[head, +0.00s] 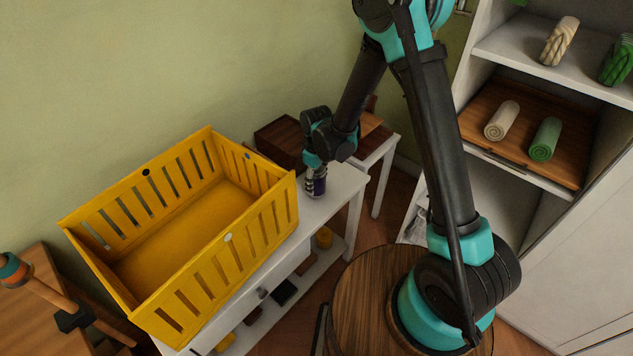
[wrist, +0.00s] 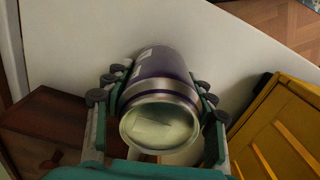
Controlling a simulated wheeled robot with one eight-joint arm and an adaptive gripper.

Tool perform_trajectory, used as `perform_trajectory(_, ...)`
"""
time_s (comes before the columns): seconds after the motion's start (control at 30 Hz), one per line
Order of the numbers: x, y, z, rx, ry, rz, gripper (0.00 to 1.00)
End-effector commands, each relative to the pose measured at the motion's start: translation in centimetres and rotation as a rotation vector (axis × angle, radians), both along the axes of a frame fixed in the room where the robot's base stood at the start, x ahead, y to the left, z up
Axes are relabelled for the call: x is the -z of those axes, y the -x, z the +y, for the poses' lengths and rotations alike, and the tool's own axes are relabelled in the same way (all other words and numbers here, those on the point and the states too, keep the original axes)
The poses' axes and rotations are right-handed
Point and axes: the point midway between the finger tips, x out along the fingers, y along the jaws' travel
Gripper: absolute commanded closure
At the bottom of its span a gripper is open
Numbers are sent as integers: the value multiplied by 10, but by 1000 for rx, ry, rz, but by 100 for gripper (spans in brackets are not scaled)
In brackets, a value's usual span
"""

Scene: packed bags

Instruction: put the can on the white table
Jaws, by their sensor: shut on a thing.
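The can (head: 316,187), purple with a silver rim, is at the bare right end of the white table (head: 345,184). My gripper (head: 315,176) is shut on it from above, with fingers on both sides. In the wrist view the can (wrist: 160,70) sits between the fingers of my gripper (wrist: 160,88), its pale round end facing the camera. The white table (wrist: 90,35) fills the area beyond it. The can looks upright, its base at or very near the tabletop; I cannot tell whether it touches.
A large empty yellow crate (head: 190,225) stands on the table left of the can. A dark brown box (head: 279,140) is behind my gripper. A shelf unit (head: 505,45) with rolled towels is at right. A round wooden stool (head: 362,300) stands in front.

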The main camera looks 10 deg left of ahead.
Motion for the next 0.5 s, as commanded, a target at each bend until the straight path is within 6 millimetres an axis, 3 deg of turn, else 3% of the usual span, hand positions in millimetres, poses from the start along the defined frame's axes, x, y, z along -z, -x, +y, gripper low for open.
perform_trajectory(0.1,3,0,0,0,0,0,88)
perform_trajectory(0.13,2,0,0,0,0,0,41)
perform_trajectory(0.2,2,0,0,0,0,0,32)
perform_trajectory(0.27,2,0,0,0,0,0,25)
perform_trajectory(0.5,2,0,0,0,0,0,24)
